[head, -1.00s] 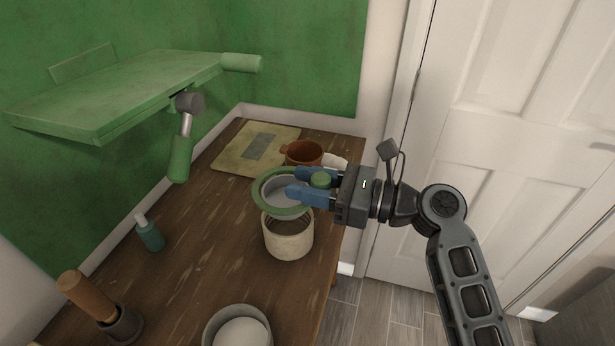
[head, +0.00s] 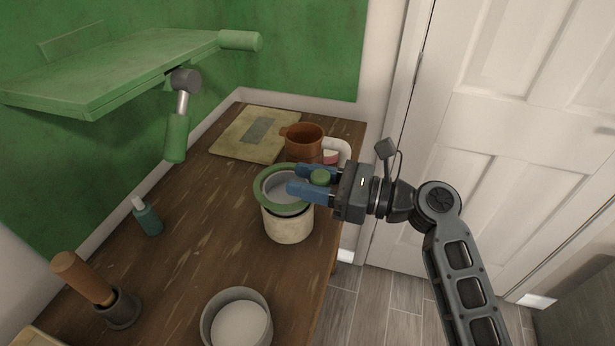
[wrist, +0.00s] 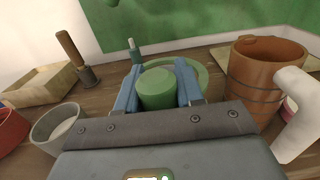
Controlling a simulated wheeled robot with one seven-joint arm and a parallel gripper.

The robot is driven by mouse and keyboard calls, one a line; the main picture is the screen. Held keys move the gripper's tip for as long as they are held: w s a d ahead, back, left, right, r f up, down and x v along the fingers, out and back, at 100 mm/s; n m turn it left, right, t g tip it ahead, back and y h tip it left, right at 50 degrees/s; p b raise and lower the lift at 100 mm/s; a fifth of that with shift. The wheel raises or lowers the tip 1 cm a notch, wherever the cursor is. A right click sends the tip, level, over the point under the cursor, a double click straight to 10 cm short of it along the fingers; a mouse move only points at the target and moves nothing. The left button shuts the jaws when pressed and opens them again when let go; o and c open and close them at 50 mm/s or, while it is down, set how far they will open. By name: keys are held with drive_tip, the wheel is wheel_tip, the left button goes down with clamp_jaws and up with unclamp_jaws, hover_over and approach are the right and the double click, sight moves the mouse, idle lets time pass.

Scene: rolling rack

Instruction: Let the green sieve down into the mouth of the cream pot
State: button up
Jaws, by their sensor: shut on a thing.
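The green sieve (head: 262,200) has a green rim, a grey bowl and a thick green grip. My gripper (head: 296,180) is shut on the grip with its blue fingers, coming from the right. The cream pot (head: 288,226) stands upright on the table directly below the sieve. The sieve's rim sits just above the pot's mouth and hides most of it. Part of the bowl seems to be inside the mouth, but I cannot tell whether the rim touches the pot. In the wrist view the green grip (wrist: 157,88) is between the fingers, with the rim (wrist: 203,78) behind; the pot is hidden.
A brown mug (head: 303,143) and a white curved object (head: 340,148) stand close behind the pot. A grey pot (head: 237,322) is in front, a teal bottle (head: 148,218) at left, and a wooden-handled tool (head: 85,280) front left. A green shelf (head: 120,70) overhangs the table's left.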

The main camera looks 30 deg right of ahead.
sight(307, 203)
drive_tip(key=shift+f, duration=0.6)
drive_tip(key=shift+f+b, duration=0.35)
drive_tip(key=shift+f+b, duration=0.35)
drive_tip(key=shift+f, duration=0.5)
drive_tip(key=o, duration=1.1)
drive_tip(key=shift+b+v, duration=0.5)
drive_tip(key=shift+v, duration=3.45)
